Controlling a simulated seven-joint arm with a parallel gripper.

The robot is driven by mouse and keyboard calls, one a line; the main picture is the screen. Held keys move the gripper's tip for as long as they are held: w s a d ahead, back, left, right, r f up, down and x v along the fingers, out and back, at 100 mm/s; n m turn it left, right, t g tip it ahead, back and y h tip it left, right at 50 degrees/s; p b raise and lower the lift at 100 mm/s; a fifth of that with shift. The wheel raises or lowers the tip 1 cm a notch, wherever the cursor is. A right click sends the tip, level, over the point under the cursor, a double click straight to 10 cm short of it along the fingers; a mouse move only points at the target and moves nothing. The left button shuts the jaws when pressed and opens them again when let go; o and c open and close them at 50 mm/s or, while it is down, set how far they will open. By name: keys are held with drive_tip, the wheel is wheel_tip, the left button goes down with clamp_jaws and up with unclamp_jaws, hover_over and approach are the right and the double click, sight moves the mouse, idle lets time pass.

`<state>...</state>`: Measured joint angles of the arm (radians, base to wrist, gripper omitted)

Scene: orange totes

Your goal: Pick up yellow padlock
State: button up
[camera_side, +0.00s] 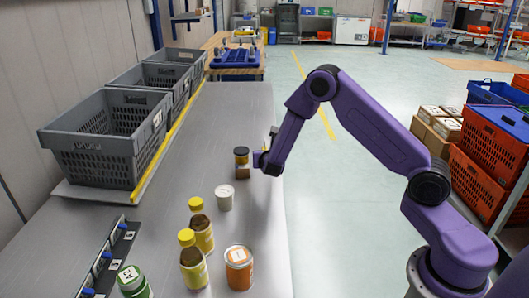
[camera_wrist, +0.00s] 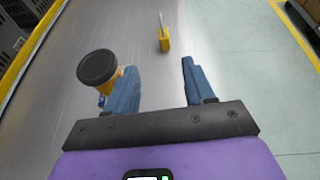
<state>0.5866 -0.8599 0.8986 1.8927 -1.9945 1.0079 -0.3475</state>
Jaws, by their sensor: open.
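The yellow padlock (camera_wrist: 164,40) is on the grey tabletop in the wrist view, ahead of my fingers, with its thin shackle pointing away. I cannot make it out clearly in the side view. My gripper (camera_wrist: 158,66) is open, its two blue fingers apart with nothing between them. The padlock lies beyond the fingertips, roughly in line with the gap. In the side view my gripper (camera_side: 258,160) is low over the right edge of the table, beside a dark-lidded jar.
The dark-lidded jar (camera_wrist: 97,68) stands close beside my left finger; the side view shows it too (camera_side: 241,157). A white tub (camera_side: 224,197), yellow-capped bottles (camera_side: 202,232) and an orange jar (camera_side: 239,268) stand nearer the side camera. Grey crates (camera_side: 105,135) line the left.

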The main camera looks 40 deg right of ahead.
approach(264, 147)
drive_tip(key=x, duration=0.5)
drive_tip(key=shift+w+d+f, duration=0.1)
drive_tip(key=shift+w+f, duration=0.05)
drive_tip(key=shift+f, duration=0.15)
drive_tip(key=x, duration=0.4)
drive_tip(key=shift+s+f, duration=0.2)
drive_tip(key=shift+f, duration=0.25)
drive_tip(key=shift+w+d+f, duration=0.15)
drive_tip(key=shift+w+d, duration=0.2)
clamp_jaws()
